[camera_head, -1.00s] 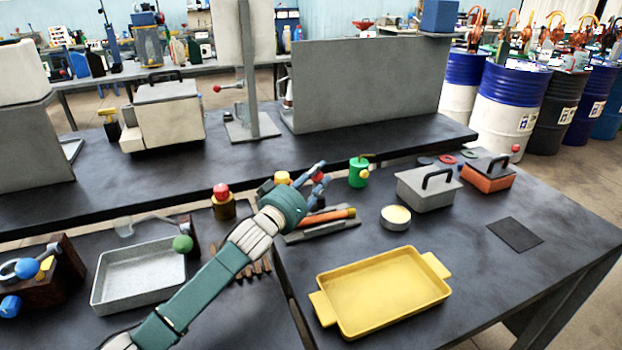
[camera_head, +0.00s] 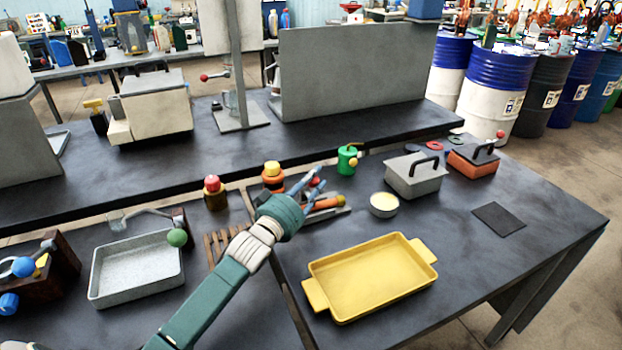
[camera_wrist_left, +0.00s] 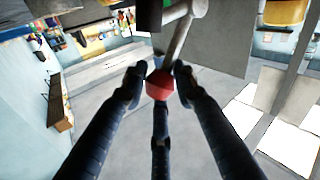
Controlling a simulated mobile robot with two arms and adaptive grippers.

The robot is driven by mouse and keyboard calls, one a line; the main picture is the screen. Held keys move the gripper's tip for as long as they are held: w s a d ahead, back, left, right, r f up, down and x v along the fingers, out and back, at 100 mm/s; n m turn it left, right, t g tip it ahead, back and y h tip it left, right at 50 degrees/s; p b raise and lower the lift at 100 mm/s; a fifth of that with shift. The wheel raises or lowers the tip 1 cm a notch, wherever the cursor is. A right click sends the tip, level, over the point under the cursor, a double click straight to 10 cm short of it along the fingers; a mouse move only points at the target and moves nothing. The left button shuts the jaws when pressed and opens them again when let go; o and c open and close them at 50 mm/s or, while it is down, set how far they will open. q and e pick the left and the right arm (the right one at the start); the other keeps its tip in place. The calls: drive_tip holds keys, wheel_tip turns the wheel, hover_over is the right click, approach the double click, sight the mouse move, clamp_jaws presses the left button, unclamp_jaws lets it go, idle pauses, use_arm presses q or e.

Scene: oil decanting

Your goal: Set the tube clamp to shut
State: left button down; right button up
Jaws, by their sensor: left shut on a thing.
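My left gripper (camera_head: 314,178) reaches in from below in the head view and shows in front of the near right table. In the left wrist view its fingers (camera_wrist_left: 159,80) close around a red ball knob (camera_wrist_left: 160,86). The knob sits on the end of a grey lever (camera_wrist_left: 180,35) that runs up out of the fingers. In the head view the fingers and arm mostly hide the knob. I cannot make out the clamp's body or the tube for sure. My right gripper is not in view.
A yellow tray (camera_head: 370,278) lies on the near right table, with a small tin (camera_head: 384,205) behind it. A grey lidded box (camera_head: 415,174) and an orange one (camera_head: 473,163) stand further right. A grey tray (camera_head: 97,285) lies at the left.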

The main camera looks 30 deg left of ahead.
use_arm(q)
drive_tip(key=shift+d+f, duration=0.1)
drive_tip(key=shift+d, duration=0.1)
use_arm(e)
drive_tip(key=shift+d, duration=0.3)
use_arm(q)
drive_tip(key=c, duration=1.4)
unclamp_jaws()
drive_tip(key=shift+d, duration=0.1)
drive_tip(key=shift+o, duration=0.2)
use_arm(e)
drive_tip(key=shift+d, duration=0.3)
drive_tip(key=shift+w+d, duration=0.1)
use_arm(q)
drive_tip(key=s, duration=1.2)
drive_tip(key=shift+a+f, duration=0.15)
drive_tip(key=shift+a, duration=0.25)
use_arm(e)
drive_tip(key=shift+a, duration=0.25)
